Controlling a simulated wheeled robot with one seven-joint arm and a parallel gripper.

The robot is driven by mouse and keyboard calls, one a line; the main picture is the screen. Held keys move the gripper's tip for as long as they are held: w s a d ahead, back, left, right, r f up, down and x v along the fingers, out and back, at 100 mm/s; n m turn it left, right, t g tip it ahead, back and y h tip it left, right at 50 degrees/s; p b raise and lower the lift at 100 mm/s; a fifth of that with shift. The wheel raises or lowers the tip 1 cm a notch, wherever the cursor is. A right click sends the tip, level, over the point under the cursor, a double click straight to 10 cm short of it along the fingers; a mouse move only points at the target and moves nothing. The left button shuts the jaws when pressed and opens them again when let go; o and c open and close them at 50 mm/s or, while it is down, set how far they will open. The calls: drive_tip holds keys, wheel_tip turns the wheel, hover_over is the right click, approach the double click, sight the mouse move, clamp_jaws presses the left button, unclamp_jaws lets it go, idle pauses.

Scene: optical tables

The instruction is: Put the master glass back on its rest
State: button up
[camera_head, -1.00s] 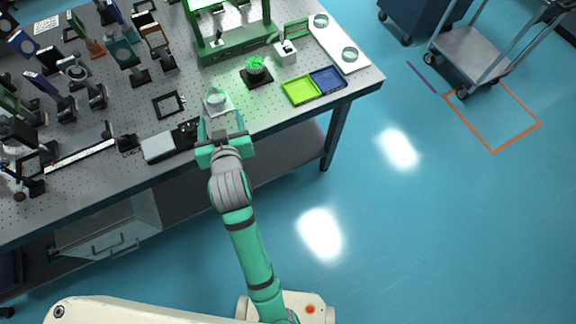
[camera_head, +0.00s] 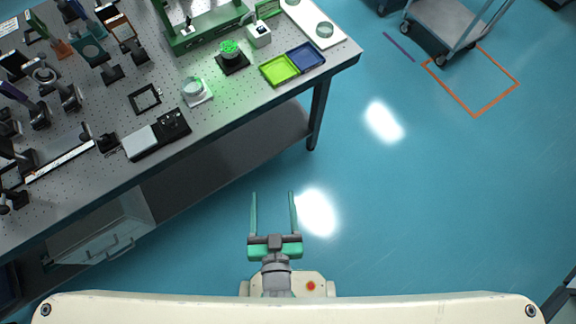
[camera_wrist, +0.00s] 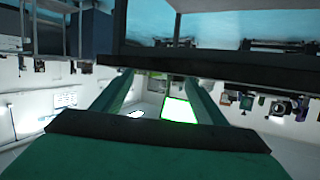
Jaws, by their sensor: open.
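A clear round glass disc (camera_head: 192,86), which looks like the master glass, lies on a small pale square rest (camera_head: 207,97) near the front edge of the optical table. From this height I cannot tell whether it is seated exactly. My gripper (camera_head: 272,194) is open and empty, over the blue floor in front of the table and well apart from the glass. The wrist view shows the two green fingers spread with nothing between them; the glass is not recognisable there.
A green-topped round piece on a black base (camera_head: 232,56), a lime tray (camera_head: 279,70) and a blue tray (camera_head: 306,56) are right of the glass. A white holder with glass discs (camera_head: 313,22) is at the far right corner. A black-and-white device (camera_head: 157,135) stands at left.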

drive_tip(key=s+d+r+h, duration=0.1)
drive_tip(key=s+d, duration=0.3)
drive_tip(key=s, duration=0.4)
drive_tip(key=shift+r, duration=0.6)
